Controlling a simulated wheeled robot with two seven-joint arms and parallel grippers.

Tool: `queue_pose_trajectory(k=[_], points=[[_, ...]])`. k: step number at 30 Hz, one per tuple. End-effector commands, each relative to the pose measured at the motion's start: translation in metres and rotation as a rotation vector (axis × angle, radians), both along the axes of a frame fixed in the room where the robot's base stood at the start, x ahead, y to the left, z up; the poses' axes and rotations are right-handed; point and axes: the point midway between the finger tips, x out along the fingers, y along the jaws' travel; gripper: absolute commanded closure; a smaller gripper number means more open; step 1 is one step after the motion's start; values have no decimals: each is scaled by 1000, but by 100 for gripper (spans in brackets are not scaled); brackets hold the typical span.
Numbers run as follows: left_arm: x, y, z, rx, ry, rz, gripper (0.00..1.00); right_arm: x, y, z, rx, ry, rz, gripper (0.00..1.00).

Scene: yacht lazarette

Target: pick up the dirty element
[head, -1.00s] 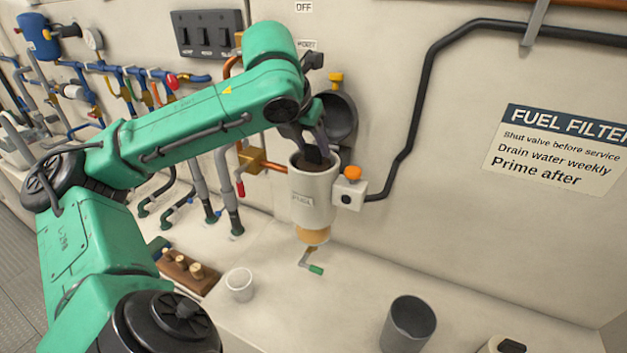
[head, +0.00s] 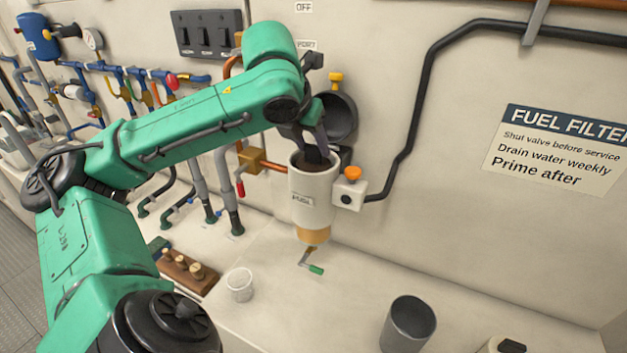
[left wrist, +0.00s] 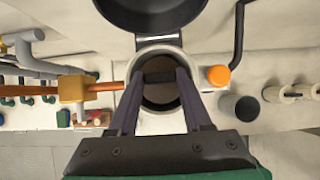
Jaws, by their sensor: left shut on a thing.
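The white filter housing (head: 314,196) is fixed to the wall with its top open. The dirty element (head: 318,163) shows as a dark brown top inside the mouth of the housing; its lower part is hidden. My left gripper (head: 316,157) reaches down into the mouth, shut on the element. In the left wrist view the two fingers (left wrist: 158,80) sit on either side of a dark part at the top of the element, within the white rim (left wrist: 170,122). My right gripper is not in view.
The dark round lid (head: 338,115) stands open behind the housing. An orange knob (head: 352,173) is at its right. A green-handled drain valve (head: 314,268) hangs below. A small white cup (head: 240,284) and a grey bin (head: 408,323) stand on the bench, with free room between them.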

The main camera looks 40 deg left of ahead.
Motion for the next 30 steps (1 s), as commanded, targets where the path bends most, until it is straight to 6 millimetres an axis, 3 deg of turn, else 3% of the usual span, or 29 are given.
queue_pose_trajectory(k=[9, 14, 20, 24, 26, 28, 29, 30], points=[[0, 0, 1, 0, 1, -1, 100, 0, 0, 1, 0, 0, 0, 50], [0, 0, 15, 0, 1, -1, 100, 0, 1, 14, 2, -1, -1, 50], [0, 0, 58, 1, 1, 1, 100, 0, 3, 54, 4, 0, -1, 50], [0, 1, 97, 3, 1, 2, 100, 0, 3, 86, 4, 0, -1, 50], [-1, 5, 94, 6, 4, 11, 100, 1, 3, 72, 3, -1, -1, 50], [0, 3, 106, 8, 4, 9, 100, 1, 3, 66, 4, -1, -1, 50], [1, 0, 112, 9, 3, 2, 100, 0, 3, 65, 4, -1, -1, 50], [1, 1, 135, 7, -1, 4, 100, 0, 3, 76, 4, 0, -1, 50]])
